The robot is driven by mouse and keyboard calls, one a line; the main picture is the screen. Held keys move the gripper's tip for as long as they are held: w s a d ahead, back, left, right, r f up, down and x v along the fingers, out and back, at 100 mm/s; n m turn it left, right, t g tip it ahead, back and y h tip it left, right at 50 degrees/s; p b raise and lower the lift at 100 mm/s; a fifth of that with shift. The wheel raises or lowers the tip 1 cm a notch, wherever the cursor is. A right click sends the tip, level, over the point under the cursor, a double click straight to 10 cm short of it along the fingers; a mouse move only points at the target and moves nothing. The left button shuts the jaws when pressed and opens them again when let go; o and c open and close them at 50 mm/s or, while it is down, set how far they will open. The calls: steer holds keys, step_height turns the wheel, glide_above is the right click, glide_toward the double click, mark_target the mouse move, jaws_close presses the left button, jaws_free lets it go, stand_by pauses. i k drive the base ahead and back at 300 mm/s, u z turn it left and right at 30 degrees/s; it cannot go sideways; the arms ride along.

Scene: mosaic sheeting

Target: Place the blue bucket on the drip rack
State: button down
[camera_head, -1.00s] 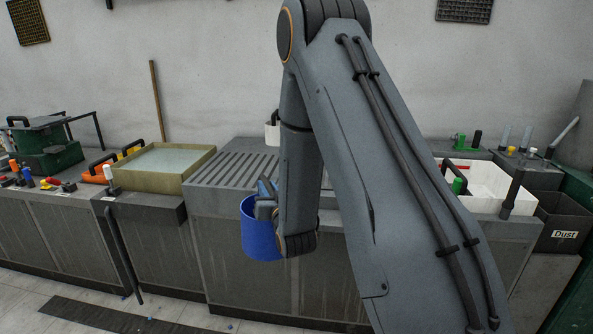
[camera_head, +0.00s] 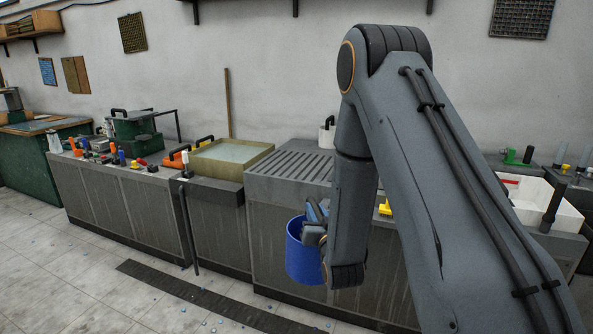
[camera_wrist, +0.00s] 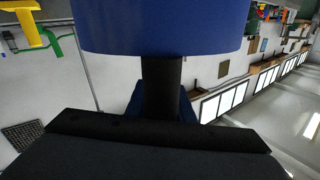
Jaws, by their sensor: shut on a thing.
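The blue bucket (camera_head: 303,262) hangs in the air in front of the grey counter in the head view. My gripper (camera_head: 318,228) is shut on it at its right side; the exact grip point is partly hidden by my arm. The bucket's wall (camera_wrist: 165,25) fills the top of the wrist view, with a dark bar, likely its handle (camera_wrist: 161,85), between my gripper's fingers (camera_wrist: 162,105). The drip rack (camera_head: 290,166) is the ribbed grey top of the counter, behind and above the bucket. My arm hides its right part.
A white bucket (camera_head: 327,136) with a black handle stands at the back of the rack. A shallow tray of liquid (camera_head: 232,153) is left of the rack. A white basin (camera_head: 543,203) is on the right. The left part of the rack is clear.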

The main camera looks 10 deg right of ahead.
mark_target(303, 165)
steer(key=u, duration=0.35)
steer(key=i, duration=0.3)
steer(key=u, duration=0.85)
steer(key=i, duration=1.55)
steer(key=z, duration=0.7)
steer(key=i, duration=0.55)
steer(key=z, duration=0.45)
